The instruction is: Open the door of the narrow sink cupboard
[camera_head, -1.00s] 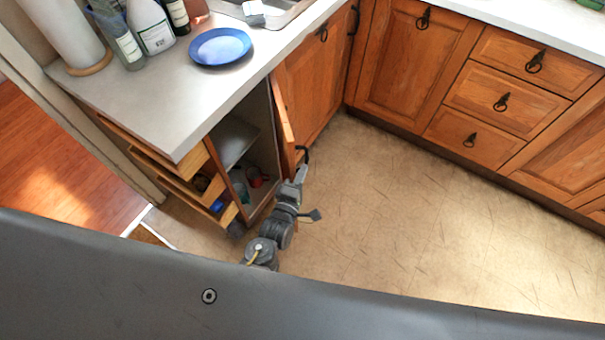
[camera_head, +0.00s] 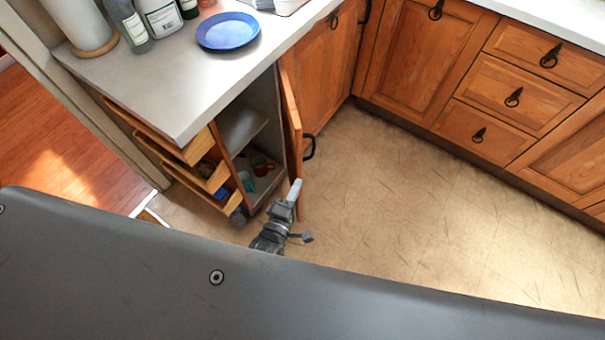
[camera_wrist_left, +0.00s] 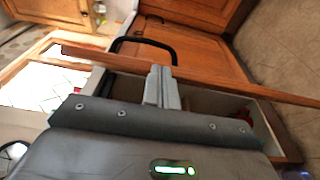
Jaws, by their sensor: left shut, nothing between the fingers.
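The narrow sink cupboard stands ajar; its wooden door (camera_head: 290,110) is swung out to the right, and the shelf and items inside show. The black handle (camera_head: 309,147) is on the door's outer face; it also shows in the left wrist view (camera_wrist_left: 146,44). My left gripper (camera_head: 296,188) is shut and empty near the door's free edge, on the cupboard-opening side. In the left wrist view the shut fingers (camera_wrist_left: 163,84) are close to the door's edge (camera_wrist_left: 220,85); I cannot tell whether they touch. My right gripper is not in view.
Several drawers (camera_head: 195,172) stand pulled out left of the cupboard. The grey counter (camera_head: 165,90) above holds a blue plate (camera_head: 228,31) and bottles. The floor (camera_head: 410,200) right of the door is clear. My own grey body fills the bottom of the head view.

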